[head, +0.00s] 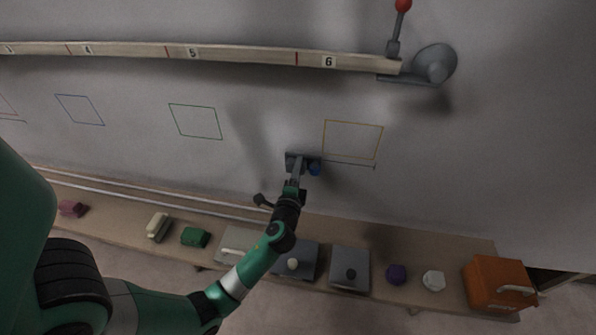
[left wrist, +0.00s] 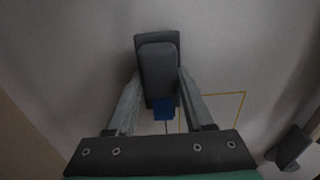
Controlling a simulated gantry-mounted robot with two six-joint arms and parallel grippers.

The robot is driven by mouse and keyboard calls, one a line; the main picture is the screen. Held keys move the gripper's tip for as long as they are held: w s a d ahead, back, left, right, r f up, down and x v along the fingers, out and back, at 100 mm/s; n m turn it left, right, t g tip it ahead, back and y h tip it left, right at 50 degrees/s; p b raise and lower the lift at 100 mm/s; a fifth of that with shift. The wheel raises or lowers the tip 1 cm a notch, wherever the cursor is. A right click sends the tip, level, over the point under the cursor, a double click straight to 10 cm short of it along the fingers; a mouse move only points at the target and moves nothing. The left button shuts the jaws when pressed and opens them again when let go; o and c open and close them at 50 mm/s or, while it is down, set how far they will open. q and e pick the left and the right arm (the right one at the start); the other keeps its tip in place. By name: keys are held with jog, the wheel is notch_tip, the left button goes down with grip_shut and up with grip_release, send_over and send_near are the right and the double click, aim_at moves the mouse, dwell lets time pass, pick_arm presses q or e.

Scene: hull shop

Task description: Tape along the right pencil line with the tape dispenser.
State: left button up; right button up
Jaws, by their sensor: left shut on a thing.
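My left gripper (head: 297,178) is shut on the dark grey tape dispenser (head: 293,161), which has a blue part (head: 314,169) at its right side. The dispenser is at or close to the wall, by the left end of a thin pencil line (head: 350,164). That line runs right, below the orange-yellow square outline, to a short tick. In the left wrist view the dispenser (left wrist: 157,68) sits between both fingers, with its blue part (left wrist: 164,109) toward me. Whether it touches the wall is unclear. My right gripper is out of view.
A numbered batten (head: 250,56) crosses the wall above, ending at a grey clamp (head: 434,64) with a red-knobbed lever. A bench (head: 455,289) below holds blocks, grey panels, and an orange case (head: 497,283). The wall right of the dispenser is clear.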

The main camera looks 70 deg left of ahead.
pick_arm(q)
jog(key=shift+x, duration=0.8)
